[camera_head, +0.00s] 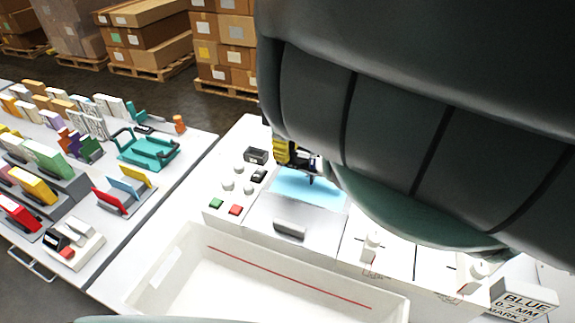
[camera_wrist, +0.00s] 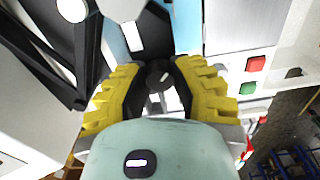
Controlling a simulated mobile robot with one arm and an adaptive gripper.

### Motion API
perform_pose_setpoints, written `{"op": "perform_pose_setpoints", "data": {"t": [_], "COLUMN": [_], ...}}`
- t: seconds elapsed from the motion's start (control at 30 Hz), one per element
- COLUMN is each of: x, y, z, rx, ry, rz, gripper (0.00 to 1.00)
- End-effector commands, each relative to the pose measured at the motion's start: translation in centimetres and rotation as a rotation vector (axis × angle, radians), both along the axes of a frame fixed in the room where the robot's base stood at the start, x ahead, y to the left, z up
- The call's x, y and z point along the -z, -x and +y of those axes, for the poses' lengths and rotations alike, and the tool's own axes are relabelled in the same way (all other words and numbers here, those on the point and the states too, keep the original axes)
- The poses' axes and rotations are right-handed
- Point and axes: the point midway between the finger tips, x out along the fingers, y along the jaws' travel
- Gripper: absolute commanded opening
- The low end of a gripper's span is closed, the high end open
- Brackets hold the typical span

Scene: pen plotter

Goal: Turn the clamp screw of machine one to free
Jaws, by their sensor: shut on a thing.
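Machine one's white body (camera_head: 305,217) stands in the middle of the head view, with a light blue bed (camera_head: 312,192). My gripper (camera_head: 300,163) reaches down over the far side of this bed; my arm covers much of the view. In the wrist view its yellow-ridged fingers (camera_wrist: 160,85) are closed around a small dark round knob (camera_wrist: 158,71), which looks like the clamp screw. A pale piece shows just below the knob, between the fingers. The screw's turn position cannot be read, and in the head view the gripper hides the screw.
A green button (camera_head: 216,203) and a red button (camera_head: 236,210) sit on the machine's left panel. A white tray (camera_head: 190,245) with a red line lies in front. A sign (camera_head: 517,300) reads "BLUE 0.7 MM MARK 3". The left table (camera_head: 130,205) carries many coloured items.

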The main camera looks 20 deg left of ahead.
Motion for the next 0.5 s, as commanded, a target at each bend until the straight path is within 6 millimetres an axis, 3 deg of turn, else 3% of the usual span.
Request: {"op": "perform_pose_setpoints", "data": {"t": [0.5], "x": [0.05], "y": [-0.14], "z": [-0.07], "rx": [-0.069], "ry": [-0.001], "rz": [-0.004], "gripper": [0.0]}}
